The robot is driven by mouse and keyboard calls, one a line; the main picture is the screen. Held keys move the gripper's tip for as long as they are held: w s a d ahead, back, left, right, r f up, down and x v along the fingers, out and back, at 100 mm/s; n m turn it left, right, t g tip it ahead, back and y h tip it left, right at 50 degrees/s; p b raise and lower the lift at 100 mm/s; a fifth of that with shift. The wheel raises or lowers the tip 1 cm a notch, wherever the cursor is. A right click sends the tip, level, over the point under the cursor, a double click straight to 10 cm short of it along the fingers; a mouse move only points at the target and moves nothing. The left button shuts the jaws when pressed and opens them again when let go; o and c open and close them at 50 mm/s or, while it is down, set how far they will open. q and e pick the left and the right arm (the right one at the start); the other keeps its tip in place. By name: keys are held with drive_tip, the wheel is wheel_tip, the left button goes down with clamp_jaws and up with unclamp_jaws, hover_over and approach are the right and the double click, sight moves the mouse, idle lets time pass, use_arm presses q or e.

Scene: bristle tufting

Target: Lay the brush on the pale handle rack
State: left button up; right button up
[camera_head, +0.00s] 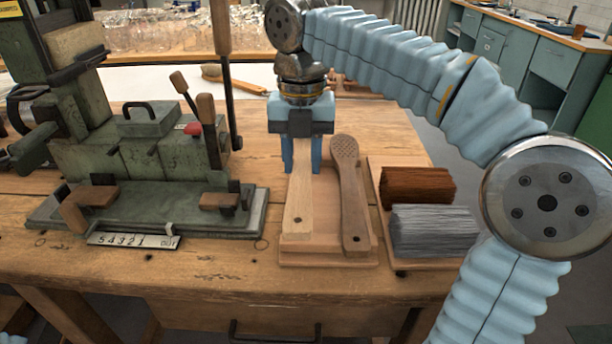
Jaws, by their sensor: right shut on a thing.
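My right gripper (302,165) points down over the pale wooden rack (325,256). It is shut on the upper end of a pale wooden handle (299,207), which has a dark hole near its lower end. The fingers hide that end, so I cannot see whether it bears bristles. The pale handle is over the left side of the rack; I cannot tell whether it touches it. A darker handle (350,200) with a perforated head lies beside it on the rack. A brush (230,79) lies far back on a pale surface. My left gripper is not in view.
A green machine (150,165) with levers stands to the left. A tray (405,264) right of the rack holds a brown bristle bundle (417,185) and a grey one (434,231). The table's front strip (190,290) is clear.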

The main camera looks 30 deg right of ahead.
sight(306, 161)
drive_tip(key=f, duration=0.3)
drive_tip(key=d+f, duration=0.1)
drive_tip(key=shift+w+f+b, duration=0.3)
drive_tip(key=shift+w, duration=0.05)
drive_tip(key=shift+f, duration=0.15)
drive_tip(key=o, duration=1.1)
drive_tip(key=shift+r, duration=0.25)
wheel_tip(306, 161, up, 11)
drive_tip(key=shift+f+p, duration=0.1)
drive_tip(key=shift+p, duration=0.85)
drive_tip(key=shift+r, duration=0.55)
